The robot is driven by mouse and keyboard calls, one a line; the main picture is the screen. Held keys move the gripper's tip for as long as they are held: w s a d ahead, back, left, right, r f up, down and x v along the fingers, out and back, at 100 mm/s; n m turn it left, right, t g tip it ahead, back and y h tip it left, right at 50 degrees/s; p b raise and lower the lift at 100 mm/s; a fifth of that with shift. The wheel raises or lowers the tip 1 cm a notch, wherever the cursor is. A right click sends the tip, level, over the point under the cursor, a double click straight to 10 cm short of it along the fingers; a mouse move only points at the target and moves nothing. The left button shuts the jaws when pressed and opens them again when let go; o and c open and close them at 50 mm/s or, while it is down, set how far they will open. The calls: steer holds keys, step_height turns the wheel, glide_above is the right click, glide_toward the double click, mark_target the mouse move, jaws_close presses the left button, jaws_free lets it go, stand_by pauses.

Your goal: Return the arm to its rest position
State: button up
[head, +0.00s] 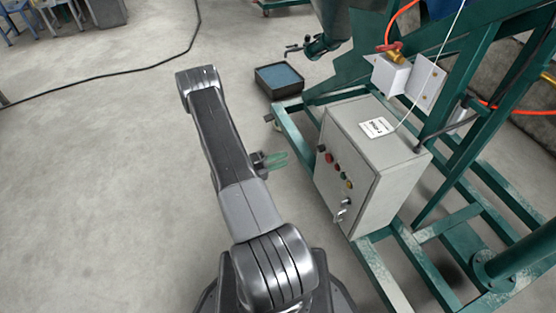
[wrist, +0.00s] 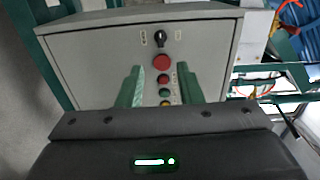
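My arm reaches up and away from the bottom middle of the head view. My gripper (head: 277,161) shows just right of the arm's forearm, partly hidden by it, with its green fingers pointing at the control box (head: 385,190). In the wrist view, the two green fingers of my gripper (wrist: 159,75) stand well apart, with nothing held between them. The front of the grey control box (wrist: 95,55) fills the view behind them. A black knob (wrist: 160,38), a red button (wrist: 161,62) and several smaller buttons show there. In the head view a gap of floor lies between fingers and box.
A green steel frame (head: 398,240) surrounds and supports the box at the right. A dark tray with blue contents (head: 279,77) sits on the floor beyond the gripper. A black cable (head: 110,77) crosses the floor at upper left. The concrete floor (head: 90,200) left of my arm is clear.

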mark_target(318, 149)
steer(key=shift+s+a, duration=0.15)
steer(key=shift+a, duration=0.15)
stand_by(0.4)
steer(key=b+x, duration=0.2)
steer(key=x, duration=1.2)
steer(key=shift+a, duration=0.2)
steer(key=p+v, duration=0.2)
steer(key=v, duration=1.2)
steer(key=w+d+m+b, duration=0.4)
steer(key=d+m+b, duration=0.5)
steer(key=d+m, duration=0.4)
steer(key=shift+w+d+r+m, duration=0.2)
steer(key=shift+d+r+m, duration=0.1)
steer(key=shift+m, duration=1.5)
